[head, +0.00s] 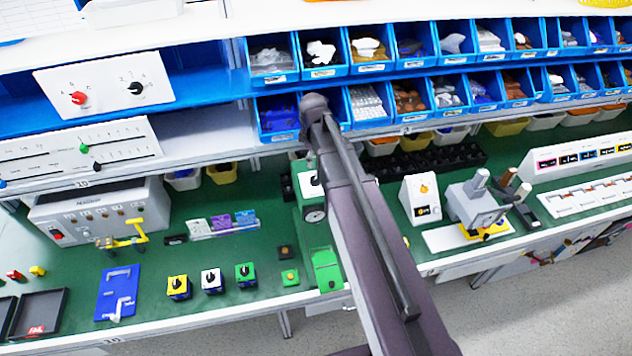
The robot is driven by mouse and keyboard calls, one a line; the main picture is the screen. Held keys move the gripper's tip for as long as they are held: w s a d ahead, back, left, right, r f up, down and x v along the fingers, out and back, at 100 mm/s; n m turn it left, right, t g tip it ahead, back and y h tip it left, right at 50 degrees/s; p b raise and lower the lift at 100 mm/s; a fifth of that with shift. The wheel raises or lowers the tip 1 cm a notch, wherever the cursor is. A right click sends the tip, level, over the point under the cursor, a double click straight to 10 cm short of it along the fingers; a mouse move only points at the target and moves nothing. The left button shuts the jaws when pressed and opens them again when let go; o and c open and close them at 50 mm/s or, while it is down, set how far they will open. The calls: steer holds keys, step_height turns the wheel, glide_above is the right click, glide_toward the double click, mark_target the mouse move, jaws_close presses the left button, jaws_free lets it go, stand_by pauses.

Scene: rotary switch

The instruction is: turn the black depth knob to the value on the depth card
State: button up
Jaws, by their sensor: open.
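A white panel on the upper left shelf carries a black knob (136,88) at its right, with small marks around it, and a red knob (78,98) at its left. The black knob's pointer setting is too small to read. Small cards (221,221) in grey and purple stand in a clear holder on the green bench; their print is unreadable, and I cannot tell which is the depth card. My arm (365,215) reaches up from the bottom right to a joint in the middle. My gripper does not show. The arm is well to the right of the black knob, apart from it.
Blue bins (415,45) fill the shelves right of the panel. A slider panel (85,150) sits below the knob panel. Yellow, white and green switch boxes (212,280) stand on the green bench. A white-and-grey device (472,205) stands to the right.

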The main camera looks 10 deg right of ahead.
mark_target(315, 179)
steer(key=shift+w+d+f+b, duration=0.1)
steer(key=shift+f+b, duration=2.4)
steer(key=shift+f, duration=0.15)
steer(key=shift+w+d+f+b, duration=0.1)
steer(key=shift+f+b, duration=2.35)
steer(key=shift+f, duration=0.15)
steer(key=c, duration=1.2)
